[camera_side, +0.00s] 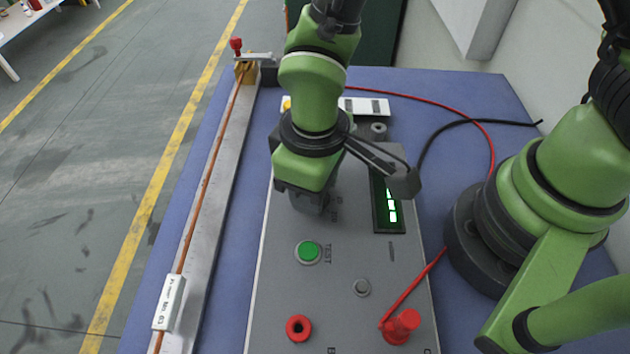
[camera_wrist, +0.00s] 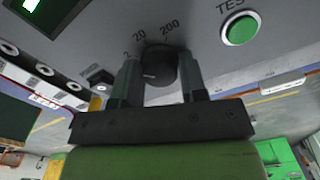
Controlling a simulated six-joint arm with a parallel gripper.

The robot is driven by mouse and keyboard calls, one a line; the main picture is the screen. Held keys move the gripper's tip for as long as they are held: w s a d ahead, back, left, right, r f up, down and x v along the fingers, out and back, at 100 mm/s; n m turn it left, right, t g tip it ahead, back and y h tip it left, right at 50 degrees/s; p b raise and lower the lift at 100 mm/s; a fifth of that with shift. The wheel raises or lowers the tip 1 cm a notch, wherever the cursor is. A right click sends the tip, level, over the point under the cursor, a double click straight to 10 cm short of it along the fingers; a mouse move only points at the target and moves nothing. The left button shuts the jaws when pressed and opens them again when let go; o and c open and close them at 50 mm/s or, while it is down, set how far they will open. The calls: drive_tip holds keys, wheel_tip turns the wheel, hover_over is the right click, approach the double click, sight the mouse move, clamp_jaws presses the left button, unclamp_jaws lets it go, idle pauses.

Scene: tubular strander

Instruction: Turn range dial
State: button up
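The range dial (camera_wrist: 160,68) is a dark round knob on the grey panel, with 2, 20 and 200 printed around it in the wrist view. A small light mark shows on its face, but I cannot tell which number it points to. My gripper (camera_wrist: 163,78) has one finger on each side of the dial. The fingers are apart by about the dial's width, and I cannot tell whether they press on it. In the side view my gripper (camera_side: 310,198) is low over the grey instrument box (camera_side: 270,300), and the dial is hidden behind it.
A green TEST button (camera_side: 309,252) is close to my gripper. A lit green display (camera_side: 388,208), a red socket (camera_side: 299,328) and a red plug (camera_side: 401,326) with its lead are also on the box. A metal rail (camera_side: 215,185) with a copper-coloured rod runs along the left.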

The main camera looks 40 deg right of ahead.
drive_tip(key=o, duration=0.3)
wheel_tip(320, 180, up, 10)
idle(0.5)
drive_tip(key=s+d+r+m+t+y, duration=0.1)
drive_tip(key=s+d+r+m+t, duration=0.2)
drive_tip(key=d+r, duration=0.4)
drive_tip(key=s+d+r+m+t+y, duration=0.1)
drive_tip(key=s+d+r+m+t, duration=0.3)
drive_tip(key=d, duration=0.4)
wheel_tip(320, 180, up, 3)
drive_tip(key=shift+s+d+f+m, duration=0.15)
drive_tip(key=shift+m, duration=0.65)
